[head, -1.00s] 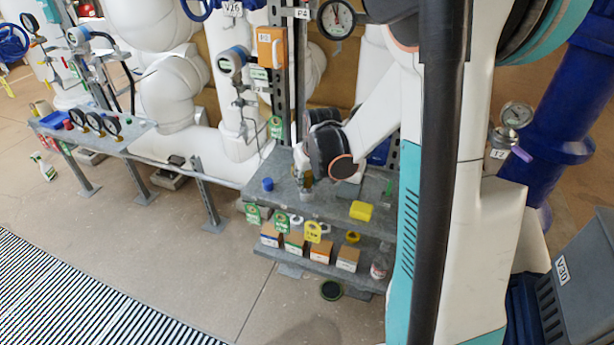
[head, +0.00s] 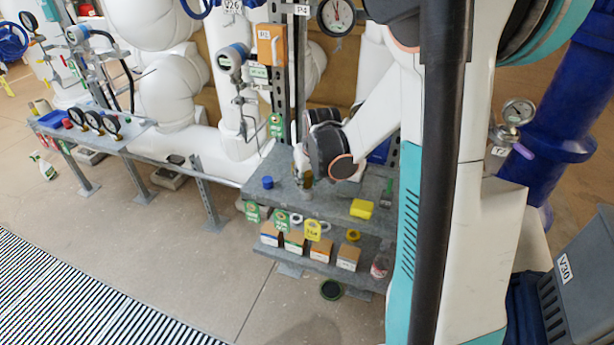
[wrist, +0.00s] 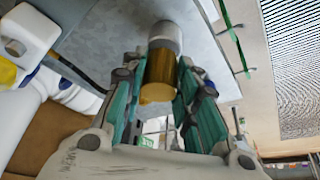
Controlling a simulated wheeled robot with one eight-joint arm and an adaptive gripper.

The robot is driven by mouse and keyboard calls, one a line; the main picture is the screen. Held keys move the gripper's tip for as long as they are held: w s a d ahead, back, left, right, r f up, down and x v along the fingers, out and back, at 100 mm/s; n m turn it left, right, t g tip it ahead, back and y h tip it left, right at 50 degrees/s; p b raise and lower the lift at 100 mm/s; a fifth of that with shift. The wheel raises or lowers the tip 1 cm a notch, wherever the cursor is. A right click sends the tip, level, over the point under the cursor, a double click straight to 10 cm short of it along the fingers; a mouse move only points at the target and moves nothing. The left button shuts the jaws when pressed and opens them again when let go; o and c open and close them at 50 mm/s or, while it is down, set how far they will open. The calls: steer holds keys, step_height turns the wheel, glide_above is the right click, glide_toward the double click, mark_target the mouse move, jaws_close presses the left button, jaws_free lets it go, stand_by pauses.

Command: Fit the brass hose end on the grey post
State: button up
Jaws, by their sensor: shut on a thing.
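The brass hose end (wrist: 159,80) lies between the two green-padded fingers of my gripper (wrist: 160,90) in the wrist view. The fingers are shut on its sides. A grey cylindrical part (wrist: 165,38) is directly in line with its far end; I cannot tell whether this is the post or part of the hose end. In the head view the hose end (head: 306,183) is small below my gripper, over the upper shelf (head: 328,207). The contact between brass and grey cannot be judged from the head view.
A blue cap (head: 267,182) stands left of my gripper on the upper shelf, and a yellow block (head: 361,208) lies to the right. Small boxes (head: 294,242) and hanging tags are at the lower shelf. Pipes and an orange box (head: 271,45) stand behind.

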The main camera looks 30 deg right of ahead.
steer(key=shift+f, duration=0.25)
stand_by(0.4)
steer(key=shift+f+b, duration=0.25)
steer(key=shift+b, duration=0.15)
steer(key=o, duration=1)
steer(key=shift+c, duration=0.2)
steer(key=shift+r, duration=0.1)
